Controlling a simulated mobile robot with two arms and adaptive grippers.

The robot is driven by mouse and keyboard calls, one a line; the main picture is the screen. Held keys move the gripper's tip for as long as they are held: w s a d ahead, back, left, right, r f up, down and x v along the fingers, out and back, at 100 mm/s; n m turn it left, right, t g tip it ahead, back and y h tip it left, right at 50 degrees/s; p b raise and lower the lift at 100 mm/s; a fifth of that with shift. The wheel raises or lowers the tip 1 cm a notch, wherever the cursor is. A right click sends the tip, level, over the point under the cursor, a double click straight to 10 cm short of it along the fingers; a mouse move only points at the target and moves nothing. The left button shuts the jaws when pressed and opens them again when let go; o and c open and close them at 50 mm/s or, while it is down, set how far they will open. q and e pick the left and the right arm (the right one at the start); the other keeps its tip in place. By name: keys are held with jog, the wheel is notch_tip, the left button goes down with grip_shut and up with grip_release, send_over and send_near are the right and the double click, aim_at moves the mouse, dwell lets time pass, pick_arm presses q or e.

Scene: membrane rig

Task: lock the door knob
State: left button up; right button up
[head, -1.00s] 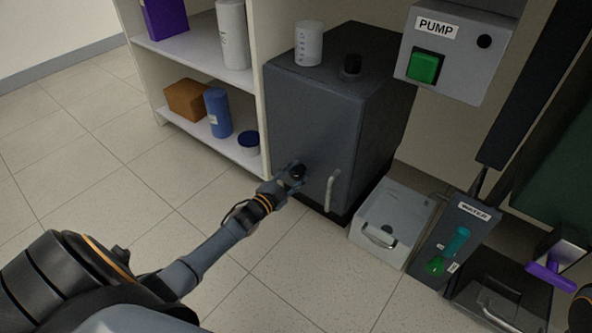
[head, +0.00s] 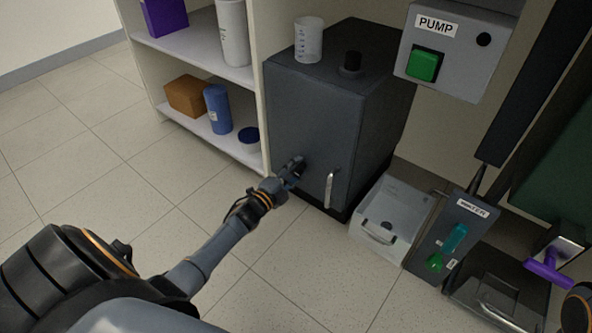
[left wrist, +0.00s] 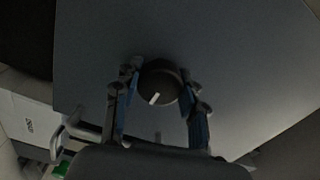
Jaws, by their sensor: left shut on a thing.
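The dark grey cabinet (head: 315,125) stands beside the shelf, with a light vertical handle (head: 331,189) on its door. The round black door knob (left wrist: 158,84) shows in the left wrist view, with a white pointer line near its lower edge. A small pale mark is on the door below it. My left gripper (head: 294,168) is at the door's lower left and hides most of the knob in the head view. In the left wrist view its two blue-padded fingers (left wrist: 160,100) are shut on the knob, one on each side.
A shelf unit (head: 258,60) with a brown box (head: 187,96) and blue bottle (head: 217,109) stands left of the cabinet. A beaker (head: 308,40) stands on the cabinet. The pump box (head: 460,50) and water panel (head: 455,240) are at right. The floor in front is clear.

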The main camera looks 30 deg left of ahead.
dwell(0.3)
pick_arm(q)
jog(key=o, duration=1.2)
jog(key=shift+c, duration=0.2)
jog(key=shift+s, duration=0.1)
jog(key=s, duration=1.1)
jog(key=shift+s+a, duration=0.4)
jog(key=shift+a, duration=0.05)
